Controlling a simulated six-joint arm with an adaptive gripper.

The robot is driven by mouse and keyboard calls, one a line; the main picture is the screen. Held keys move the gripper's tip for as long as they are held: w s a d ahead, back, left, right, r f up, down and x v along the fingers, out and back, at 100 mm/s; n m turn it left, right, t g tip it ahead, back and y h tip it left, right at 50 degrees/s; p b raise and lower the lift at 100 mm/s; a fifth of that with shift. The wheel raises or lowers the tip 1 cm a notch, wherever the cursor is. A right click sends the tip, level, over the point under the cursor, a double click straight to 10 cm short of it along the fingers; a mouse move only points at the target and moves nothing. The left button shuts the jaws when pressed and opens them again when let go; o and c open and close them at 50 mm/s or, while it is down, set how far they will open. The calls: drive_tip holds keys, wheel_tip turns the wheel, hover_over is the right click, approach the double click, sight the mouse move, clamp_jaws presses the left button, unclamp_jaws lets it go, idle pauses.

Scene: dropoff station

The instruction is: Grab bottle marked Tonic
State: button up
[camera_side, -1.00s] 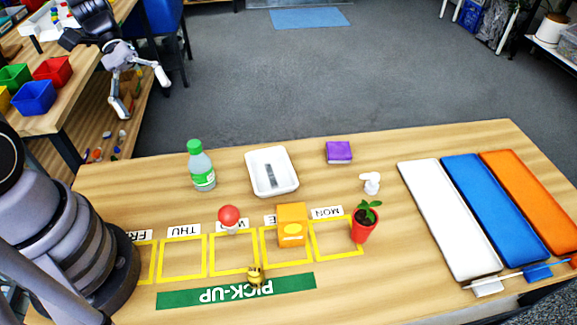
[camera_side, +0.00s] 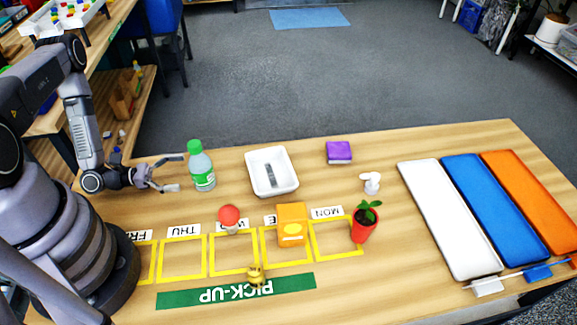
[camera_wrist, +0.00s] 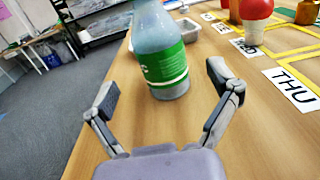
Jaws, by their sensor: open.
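A clear bottle (camera_side: 202,170) with a green cap and a green label stands upright on the wooden table, left of the white tray. I cannot read the word on its label. It also shows in the wrist view (camera_wrist: 165,62), upright just beyond my fingers. My gripper (camera_side: 168,174) is low over the table at the bottle's left side, pointing at it. In the wrist view my gripper (camera_wrist: 165,93) is open, its fingers spread to either side in front of the bottle. No finger visibly touches it.
A white tray (camera_side: 287,184) stands right of the bottle. A red-capped item (camera_side: 229,215), an orange box (camera_side: 292,215) and a potted plant (camera_side: 365,225) stand by the yellow day squares. A purple block (camera_side: 339,152) and a white pump (camera_side: 371,182) lie farther right.

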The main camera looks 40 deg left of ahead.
sight(203, 169)
drive_tip(key=x, duration=0.6)
drive_tip(key=shift+s, duration=0.1)
drive_tip(key=shift+c, duration=0.3)
drive_tip(key=c, duration=0.9)
